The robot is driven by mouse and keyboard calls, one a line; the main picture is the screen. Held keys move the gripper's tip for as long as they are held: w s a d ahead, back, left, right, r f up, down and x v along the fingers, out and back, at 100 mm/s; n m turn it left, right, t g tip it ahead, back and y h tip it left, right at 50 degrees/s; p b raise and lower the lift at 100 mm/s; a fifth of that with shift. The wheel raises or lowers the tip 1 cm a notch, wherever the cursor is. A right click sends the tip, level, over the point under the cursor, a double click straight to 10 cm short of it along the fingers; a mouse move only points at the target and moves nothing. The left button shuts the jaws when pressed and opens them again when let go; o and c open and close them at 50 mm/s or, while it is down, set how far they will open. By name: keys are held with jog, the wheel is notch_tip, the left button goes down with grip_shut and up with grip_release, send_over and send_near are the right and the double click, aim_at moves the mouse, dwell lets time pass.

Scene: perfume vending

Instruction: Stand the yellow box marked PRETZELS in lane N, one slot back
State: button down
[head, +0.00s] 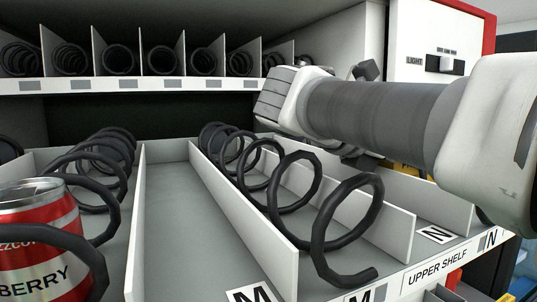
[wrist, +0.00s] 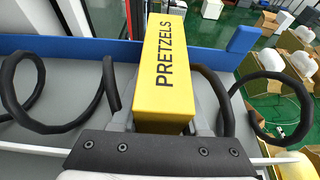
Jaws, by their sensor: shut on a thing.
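The yellow box marked PRETZELS (wrist: 172,75) is between the fingers of my gripper (wrist: 163,122) in the wrist view, its lettered face toward the camera. My gripper is shut on it. In the head view my arm reaches over the right side of the upper shelf, and only small yellow patches of the box (head: 408,168) show below the arm. The arm hides the back of that lane. I cannot tell whether the box touches the lane floor.
Lane M (head: 250,296) holds a black spiral (head: 295,195), left of lane N behind a white divider (head: 392,232). A red-striped can (head: 40,240) stands in a spiral at front left. Black coils (wrist: 25,95) flank the box in the wrist view. A bare lane (head: 180,200) is left of M's spiral.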

jog(key=shift+f, duration=0.15)
jog(key=shift+c, duration=2)
grip_release()
jog(key=shift+a+r, duration=0.25)
jog(key=shift+r, duration=0.05)
jog(key=v, duration=1.1)
jog(key=shift+s+a, duration=0.15)
jog(key=shift+a, duration=0.05)
jog(key=shift+d, duration=0.1)
